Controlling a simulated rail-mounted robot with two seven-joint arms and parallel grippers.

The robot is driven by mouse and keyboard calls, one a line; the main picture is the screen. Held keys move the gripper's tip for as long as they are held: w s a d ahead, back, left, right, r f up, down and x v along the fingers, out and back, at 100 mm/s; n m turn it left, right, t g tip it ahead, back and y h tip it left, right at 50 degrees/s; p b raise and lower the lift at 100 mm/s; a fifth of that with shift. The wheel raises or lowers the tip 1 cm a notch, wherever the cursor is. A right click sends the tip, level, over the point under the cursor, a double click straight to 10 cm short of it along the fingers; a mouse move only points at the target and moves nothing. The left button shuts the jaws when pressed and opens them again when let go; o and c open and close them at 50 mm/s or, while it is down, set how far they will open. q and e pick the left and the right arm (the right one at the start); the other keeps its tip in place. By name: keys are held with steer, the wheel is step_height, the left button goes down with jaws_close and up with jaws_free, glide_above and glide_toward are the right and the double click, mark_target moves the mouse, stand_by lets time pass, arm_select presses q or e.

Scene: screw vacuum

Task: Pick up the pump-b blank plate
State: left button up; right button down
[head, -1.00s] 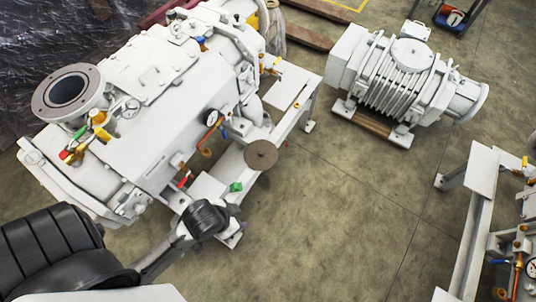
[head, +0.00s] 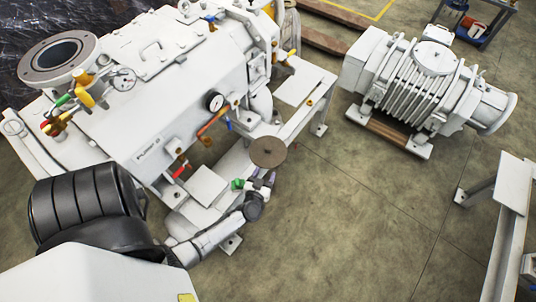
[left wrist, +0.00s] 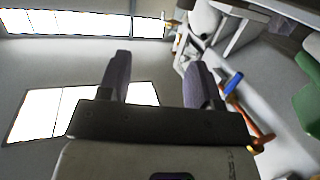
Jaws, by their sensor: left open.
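A round brown plate (head: 268,152) with a small dark centre, which looks like the blank plate, shows in the head view at the lower right side of the white pump (head: 160,110). What holds it up is hard to tell. My left gripper (head: 264,177) is just below the plate in the picture, with its fingers pointing up toward it. The fingers are apart and nothing is between them. In the left wrist view the open fingers (left wrist: 158,75) show with a gap between them, and I cannot make out the plate there. My right gripper is not in view.
A finned white unit (head: 425,85) stands at the upper right. The floor (head: 350,210) between is clear.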

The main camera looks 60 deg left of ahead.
arm_select(q)
steer(key=a+f+g+y, duration=0.1)
steer(key=a+f, duration=0.1)
steer(key=n+b, duration=0.1)
steer(key=b, duration=0.2)
glide_toward(267, 150)
steer(key=shift+y, duration=0.3)
steer(key=x, duration=0.4)
steer(key=shift+w+d+f, duration=0.2)
steer(key=shift+d+f, duration=0.05)
steer(key=shift+w+a+b, duration=0.3)
steer(key=shift+w+a, duration=0.1)
steer(key=shift+a, duration=0.1)
steer(key=b+x, duration=0.1)
steer(key=x, duration=0.1)
steer(key=b+x, duration=0.2)
steer(key=shift+w+a+f, duration=0.1)
steer(key=shift+a+f, duration=0.15)
steer(key=shift+w+a, duration=0.25)
steer(key=shift+d, duration=0.1)
steer(key=shift+c, duration=0.3)
steer(key=shift+r, duration=0.1)
jaws_close()
